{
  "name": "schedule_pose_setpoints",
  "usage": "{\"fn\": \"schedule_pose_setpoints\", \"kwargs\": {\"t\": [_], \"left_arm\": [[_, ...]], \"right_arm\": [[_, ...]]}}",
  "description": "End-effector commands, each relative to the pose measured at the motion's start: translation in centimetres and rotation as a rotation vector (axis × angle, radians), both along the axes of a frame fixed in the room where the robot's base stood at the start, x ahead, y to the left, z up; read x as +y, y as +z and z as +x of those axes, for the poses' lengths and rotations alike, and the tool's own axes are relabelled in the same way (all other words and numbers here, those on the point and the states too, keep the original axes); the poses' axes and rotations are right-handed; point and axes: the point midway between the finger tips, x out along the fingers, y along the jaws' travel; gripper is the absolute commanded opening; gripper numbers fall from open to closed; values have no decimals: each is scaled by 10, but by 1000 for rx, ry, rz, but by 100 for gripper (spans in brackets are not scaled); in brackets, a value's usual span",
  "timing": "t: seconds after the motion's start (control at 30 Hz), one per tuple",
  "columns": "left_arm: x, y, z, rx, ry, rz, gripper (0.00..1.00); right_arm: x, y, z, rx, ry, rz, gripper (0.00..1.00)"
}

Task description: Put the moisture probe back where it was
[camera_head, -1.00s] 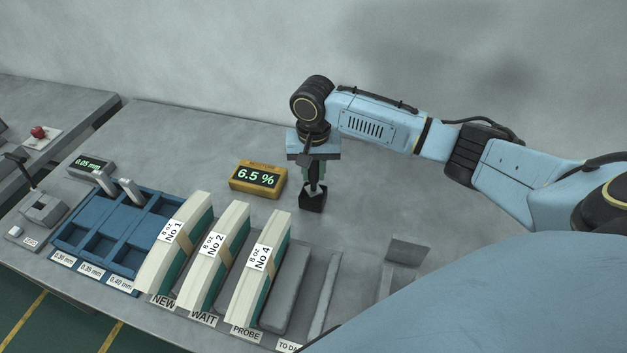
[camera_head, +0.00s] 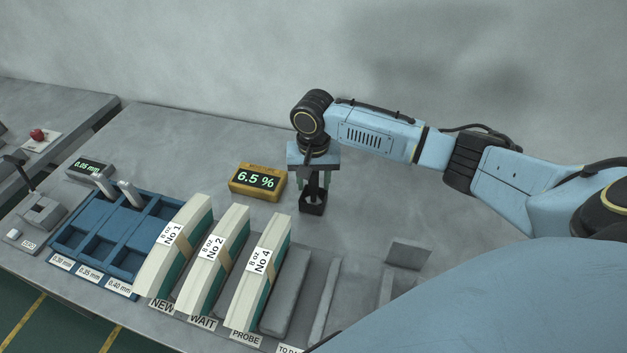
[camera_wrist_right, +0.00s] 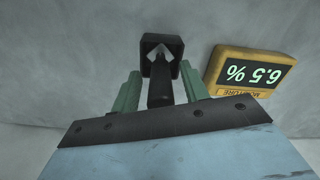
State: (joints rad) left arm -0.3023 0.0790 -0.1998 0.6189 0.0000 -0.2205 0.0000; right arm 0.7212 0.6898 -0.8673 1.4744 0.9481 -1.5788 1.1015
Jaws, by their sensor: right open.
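The moisture probe (camera_head: 314,187) is a dark stick standing upright in a small black holder (camera_head: 313,208) on the bench, just right of the yellow moisture meter. In the right wrist view the probe (camera_wrist_right: 160,92) lies between my fingers, with the black holder (camera_wrist_right: 174,44) beyond it. My right gripper (camera_head: 314,184) is over the holder. Its green fingers are spread, one on each side of the probe, with gaps to it. The probe's lower end is hidden inside the holder. My left gripper is not in view.
The yellow meter (camera_head: 258,181) reads 6.5 % and stands close to the left of the holder. A blue compartment tray (camera_head: 112,240) is at left. Bench right of the holder is clear.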

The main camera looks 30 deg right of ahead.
Motion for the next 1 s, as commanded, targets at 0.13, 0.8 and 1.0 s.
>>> {"fn": "schedule_pose_setpoints", "kwargs": {"t": [0.13,0.8,1.0], "left_arm": [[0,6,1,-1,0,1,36],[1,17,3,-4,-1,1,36],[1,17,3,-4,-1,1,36]], "right_arm": [[0,27,1,-5,1,2,45],[0,114,0,-1,0,1,45],[0,114,0,-1,0,1,45]]}}
